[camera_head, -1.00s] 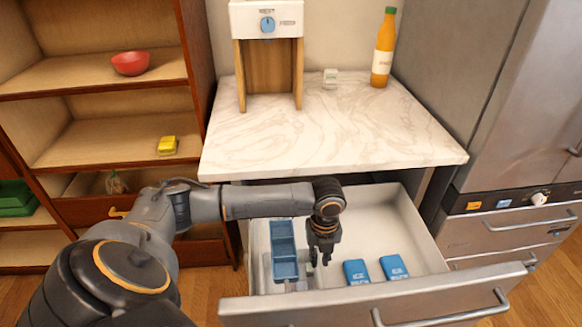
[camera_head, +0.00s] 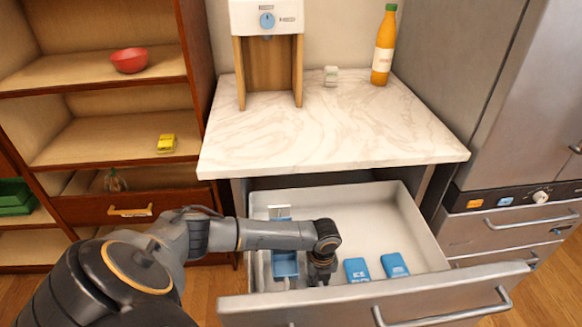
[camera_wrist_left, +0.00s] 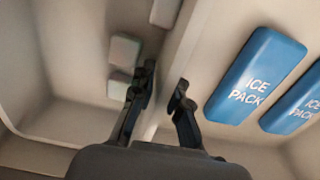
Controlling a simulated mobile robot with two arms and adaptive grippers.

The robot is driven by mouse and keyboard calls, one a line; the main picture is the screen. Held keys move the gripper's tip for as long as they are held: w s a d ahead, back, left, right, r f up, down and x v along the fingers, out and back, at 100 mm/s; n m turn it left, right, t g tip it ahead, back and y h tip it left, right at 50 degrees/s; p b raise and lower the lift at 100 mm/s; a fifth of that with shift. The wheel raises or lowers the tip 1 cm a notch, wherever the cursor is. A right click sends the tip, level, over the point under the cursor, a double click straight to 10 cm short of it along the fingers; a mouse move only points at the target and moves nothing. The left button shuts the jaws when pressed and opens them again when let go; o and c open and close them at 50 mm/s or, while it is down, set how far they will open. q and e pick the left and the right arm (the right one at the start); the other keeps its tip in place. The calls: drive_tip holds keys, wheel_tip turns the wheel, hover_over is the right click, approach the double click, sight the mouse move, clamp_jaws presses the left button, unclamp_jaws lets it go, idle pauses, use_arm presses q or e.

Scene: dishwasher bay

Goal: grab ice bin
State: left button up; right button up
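Left of that wall is a pale hollow with light blocks (camera_wrist_left: 124,50). Contact with the wall is unclear. My right gripper is not in view.
Two blue ice packs (camera_head: 357,270) (camera_wrist_left: 257,75) lie right of the gripper. The drawer's metal front (camera_head: 470,279) stands on the near side. Above are a marble counter (camera_head: 340,130), a dispenser (camera_head: 267,20) and an orange bottle (camera_head: 383,48). The drawer's back right is clear.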

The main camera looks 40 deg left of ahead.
use_arm(q)
drive_tip(key=shift+f, duration=0.3)
clamp_jaws()
drive_tip(key=shift+r, duration=0.15)
